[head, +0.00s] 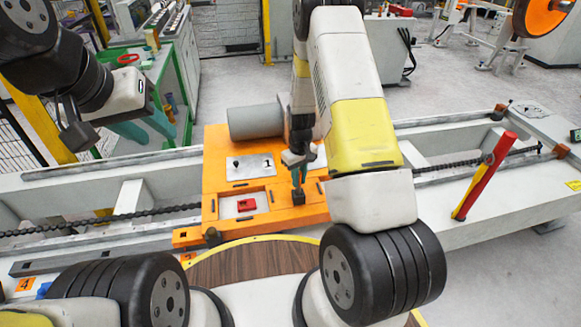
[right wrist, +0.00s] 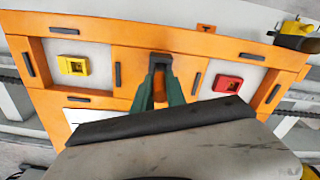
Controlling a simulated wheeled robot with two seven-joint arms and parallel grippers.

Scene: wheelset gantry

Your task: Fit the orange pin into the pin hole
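My right gripper (head: 298,172) points down at the front right of the orange board (head: 222,150). Its green fingertips meet a small black block (head: 298,197) on the board.
A red block (head: 246,204) sits in a board recess; it also shows in the right wrist view (right wrist: 228,83), with a yellow block (right wrist: 73,65) opposite. A grey cylinder (head: 255,122) lies behind. A red-yellow lever (head: 485,175) stands at right on the gantry rail.

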